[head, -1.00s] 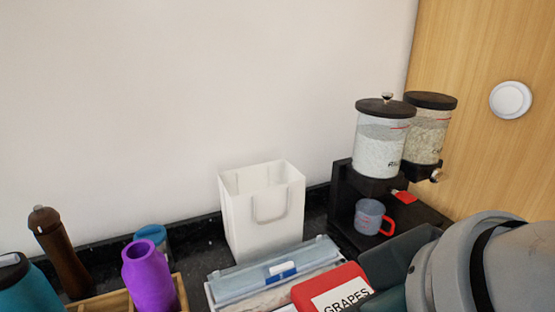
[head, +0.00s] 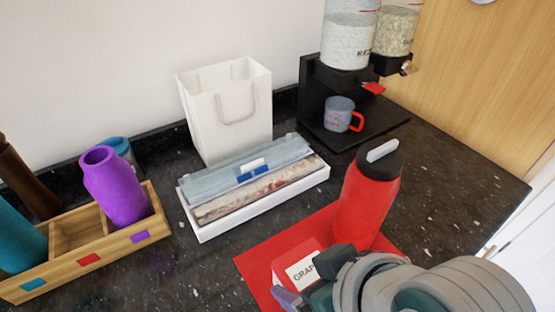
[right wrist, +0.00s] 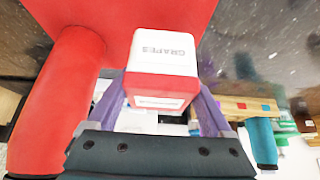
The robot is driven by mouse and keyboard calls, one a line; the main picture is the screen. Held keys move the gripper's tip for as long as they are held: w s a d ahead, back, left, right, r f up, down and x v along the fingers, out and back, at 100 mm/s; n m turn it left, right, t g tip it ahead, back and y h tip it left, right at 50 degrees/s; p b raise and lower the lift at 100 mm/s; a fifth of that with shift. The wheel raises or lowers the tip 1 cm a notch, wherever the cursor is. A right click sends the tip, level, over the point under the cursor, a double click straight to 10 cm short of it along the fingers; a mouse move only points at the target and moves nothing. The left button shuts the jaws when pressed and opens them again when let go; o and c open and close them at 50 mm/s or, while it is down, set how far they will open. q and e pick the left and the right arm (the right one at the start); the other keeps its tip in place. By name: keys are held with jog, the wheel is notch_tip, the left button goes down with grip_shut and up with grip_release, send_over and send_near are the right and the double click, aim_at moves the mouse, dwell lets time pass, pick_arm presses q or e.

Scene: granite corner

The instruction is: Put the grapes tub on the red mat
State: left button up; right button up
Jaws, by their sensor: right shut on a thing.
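The grapes tub (head: 302,268) is red with a white label reading GRAPES, partly cut off in the head view. In the right wrist view the tub (right wrist: 163,52) sits between the purple fingers of my right gripper (right wrist: 160,95), its label upside down. My right gripper (head: 308,284) is shut on it at the lower part of the head view. The red mat (head: 262,262) lies under and around the tub's position; I cannot tell whether the tub touches it. My left gripper is not in view.
A red bottle (head: 368,205) with a black lid stands on the mat, close beside the tub. A wooden caddy (head: 110,255) is left. The counter right of the bottle is clear.

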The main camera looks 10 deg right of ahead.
jog(key=shift+f+b, duration=0.35)
jog(key=shift+f, duration=1.25)
jog(key=shift+f, duration=0.2)
jog(key=o, duration=1.2)
jog(key=shift+o, duration=0.2)
jog(key=shift+s+d+r, duration=0.1)
jog(key=shift+s+r, duration=0.1)
jog(key=shift+r, duration=0.35)
jog(key=s+d+r+m+g+h+p, duration=0.1)
jog(key=s+d+r, duration=0.4)
jog(key=r, duration=0.2)
jog(key=s+d+r+m+g+h+p, duration=0.1)
jog(key=s+d+r+p, duration=0.1)
jog(key=s+d+r, duration=0.2)
notch_tip(320, 180, up, 3)
jog(key=shift+s+d+r+g, duration=0.1)
jog(key=shift+s+d+g, duration=0.25)
jog(key=shift+s, duration=0.45)
